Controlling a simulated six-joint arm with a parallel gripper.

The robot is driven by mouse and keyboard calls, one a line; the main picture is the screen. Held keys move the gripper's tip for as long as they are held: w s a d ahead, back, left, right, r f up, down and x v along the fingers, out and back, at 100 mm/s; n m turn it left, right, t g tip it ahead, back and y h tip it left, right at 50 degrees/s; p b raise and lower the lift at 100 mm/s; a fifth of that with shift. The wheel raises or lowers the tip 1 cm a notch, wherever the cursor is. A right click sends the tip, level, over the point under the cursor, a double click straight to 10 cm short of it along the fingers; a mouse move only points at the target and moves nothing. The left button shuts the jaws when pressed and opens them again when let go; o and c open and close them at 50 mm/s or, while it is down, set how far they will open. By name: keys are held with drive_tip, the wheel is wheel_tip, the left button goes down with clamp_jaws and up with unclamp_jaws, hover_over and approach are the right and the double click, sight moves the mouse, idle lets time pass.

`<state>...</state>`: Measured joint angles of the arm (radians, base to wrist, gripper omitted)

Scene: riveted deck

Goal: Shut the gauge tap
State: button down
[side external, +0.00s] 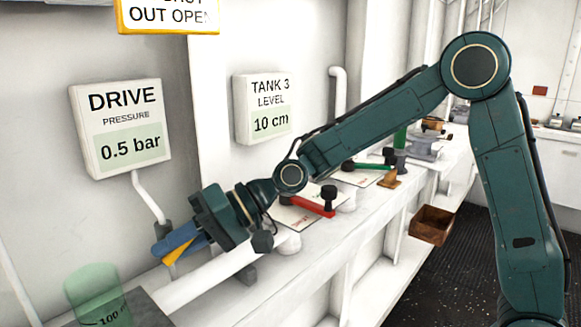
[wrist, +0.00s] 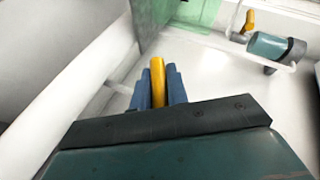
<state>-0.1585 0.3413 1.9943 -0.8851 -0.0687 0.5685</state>
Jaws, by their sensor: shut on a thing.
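A yellow lever (side external: 184,250), which looks like the gauge tap's handle, is at the lower left in the side view. It also shows between my fingers in the wrist view (wrist: 157,78). My gripper (side external: 172,246) has blue fingers and is shut on this lever. A dark fitting (side external: 163,230) sits just behind the fingers, at the foot of the thin white pipe (side external: 149,196) from the DRIVE PRESSURE gauge (side external: 121,122), which reads 0.5 bar. The fingers hide part of the lever and the fitting, so I cannot tell the tap's exact position.
A thick white pipe (side external: 212,275) runs close below my gripper. A green see-through beaker (side external: 92,294) stands at the lower left. Red (side external: 309,204) and green (side external: 366,166) levers lie along the ledge. The TANK 3 gauge (side external: 264,106) reads 10 cm. A brown box (side external: 432,225) is right of the ledge.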

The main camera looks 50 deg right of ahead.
drive_tip(key=shift+r, duration=0.1)
drive_tip(key=c, duration=1.4)
unclamp_jaws()
drive_tip(key=v, duration=1.3)
drive_tip(key=shift+s+d+r, duration=0.1)
drive_tip(key=shift+s+d, duration=0.05)
drive_tip(key=shift+d, duration=0.15)
